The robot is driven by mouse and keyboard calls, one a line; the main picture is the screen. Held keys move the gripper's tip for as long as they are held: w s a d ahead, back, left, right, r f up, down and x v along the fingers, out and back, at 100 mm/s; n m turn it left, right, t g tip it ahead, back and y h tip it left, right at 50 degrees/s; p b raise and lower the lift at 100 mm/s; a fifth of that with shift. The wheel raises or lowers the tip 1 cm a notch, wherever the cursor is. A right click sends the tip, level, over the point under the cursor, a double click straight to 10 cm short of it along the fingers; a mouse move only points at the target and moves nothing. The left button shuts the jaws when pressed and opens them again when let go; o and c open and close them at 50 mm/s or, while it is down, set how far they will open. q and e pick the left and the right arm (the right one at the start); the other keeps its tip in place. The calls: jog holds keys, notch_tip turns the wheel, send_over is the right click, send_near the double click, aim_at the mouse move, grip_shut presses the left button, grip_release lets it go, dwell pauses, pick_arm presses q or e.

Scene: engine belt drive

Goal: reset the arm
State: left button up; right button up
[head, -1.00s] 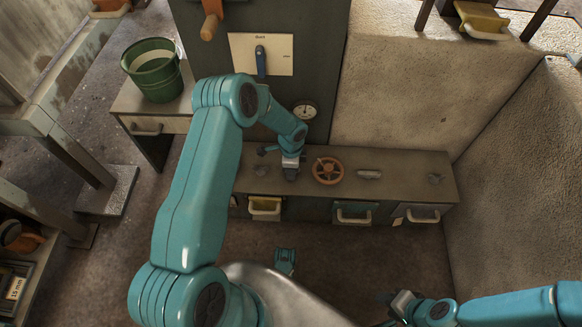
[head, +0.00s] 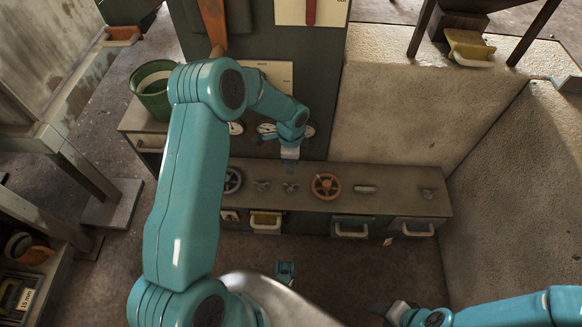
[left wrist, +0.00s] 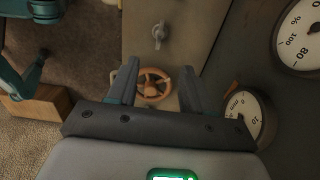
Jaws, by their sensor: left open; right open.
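My left arm reaches over the workbench (head: 400,200). Its gripper (head: 290,168) points down beside the orange handwheel (head: 326,186); its fingers are hard to make out in the head view. In the left wrist view the left gripper (left wrist: 157,78) is open and empty. The handwheel (left wrist: 152,88) shows between and beyond its fingers, with no contact visible. My right gripper (head: 388,310) is low near the bottom edge, open, dark and partly cut off, apart from the bench.
A dark cabinet with gauges (head: 267,128) and a red lever (head: 310,12) stands behind the bench. A dark handwheel (head: 232,180) and small grey knobs (head: 262,186) are on the bench. A green bucket (head: 153,90) stands at left. The floor (head: 350,265) in front is mostly clear.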

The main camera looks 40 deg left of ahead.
pick_arm(q)
notch_tip(320, 180, up, 2)
jog(key=shift+r, duration=0.1)
dwell(0.5)
jog(key=s+d+f+n+h, duration=0.3)
jog(key=s+d+f+n, duration=0.25)
jog(key=s+d, duration=0.5)
jog(key=s+d+f+n+h, duration=0.1)
jog(key=s+d+f+n, duration=0.1)
jog(key=s+d+n, duration=0.8)
notch_tip(320, 180, up, 27)
jog(key=s+a+m+p, duration=0.1)
jog(key=p, duration=2.5)
jog(key=shift+a+m+p, duration=0.25)
jog(key=shift+m+p, duration=0.1)
jog(key=shift+p, duration=0.05)
